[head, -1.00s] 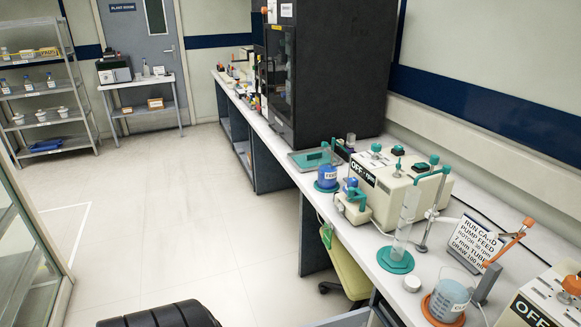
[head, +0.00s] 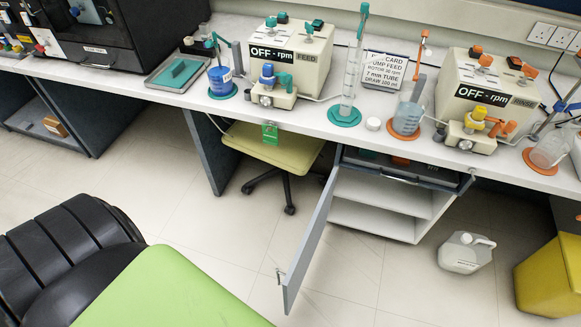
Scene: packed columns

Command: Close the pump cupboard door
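The cupboard (head: 385,205) under the bench stands open and shows pale inner shelves, empty where I can see. Its grey door (head: 308,245) is swung wide out into the room from the cupboard's left side. A small handle shows near the door's free lower end. Above the shelves a dark shallow drawer (head: 425,180) appears pulled out, with its inside partly visible under the bench edge. Neither of my grippers shows in the head view.
A yellow-green chair (head: 275,148) is under the bench left of the door. A white jug (head: 466,252) and a yellow bin (head: 550,275) stand on the floor at right. The bench top (head: 300,117) holds pumps and glassware. Floor in front of the door is clear.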

